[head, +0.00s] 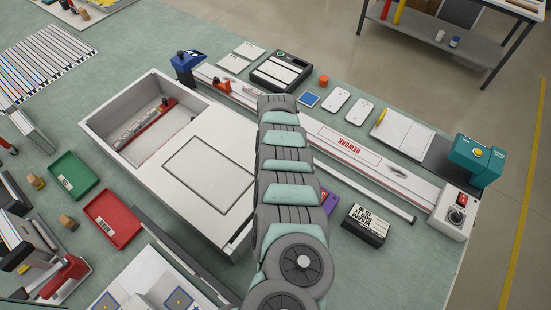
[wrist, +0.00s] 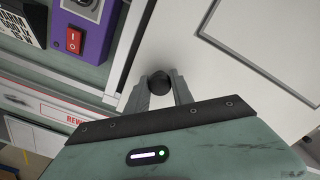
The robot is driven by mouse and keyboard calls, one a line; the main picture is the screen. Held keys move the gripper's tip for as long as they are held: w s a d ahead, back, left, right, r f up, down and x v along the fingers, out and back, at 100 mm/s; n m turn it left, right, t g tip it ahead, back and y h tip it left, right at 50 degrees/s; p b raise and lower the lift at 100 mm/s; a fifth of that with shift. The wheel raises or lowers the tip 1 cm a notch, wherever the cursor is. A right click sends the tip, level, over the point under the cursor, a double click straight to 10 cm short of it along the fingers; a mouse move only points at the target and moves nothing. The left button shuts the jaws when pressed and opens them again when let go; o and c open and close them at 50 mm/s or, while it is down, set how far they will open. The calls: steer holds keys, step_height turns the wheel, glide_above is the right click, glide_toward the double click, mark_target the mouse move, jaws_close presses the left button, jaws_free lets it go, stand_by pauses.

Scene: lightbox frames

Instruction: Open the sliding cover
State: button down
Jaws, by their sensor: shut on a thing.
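The pale box (head: 101,133) stands on the green bench, with its sliding cover (head: 208,172) over the right part. The left part is uncovered and shows the inside, with a red-and-grey item (head: 150,120) in it. In the wrist view, the white cover (wrist: 205,80) with its grey outline fills the right side. My gripper (wrist: 160,76) is shut on a round black knob (wrist: 159,83) on the cover near its edge. In the head view, my arm hides the gripper and the knob.
A long rail labelled REWORK (head: 345,139) runs behind the box. A purple switch unit (head: 328,202) and a black box (head: 366,225) stand right of my arm. Green (head: 73,175) and red (head: 112,218) trays lie to the left. Bare bench shows at front right.

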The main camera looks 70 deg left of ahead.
steer(key=shift+w, duration=0.1)
steer(key=c, duration=1.1)
jaws_free()
step_height(320, 180, up, 10)
steer(key=shift+f+b, duration=0.25)
steer(key=shift+b, duration=0.85)
steer(key=shift+r, duration=0.6)
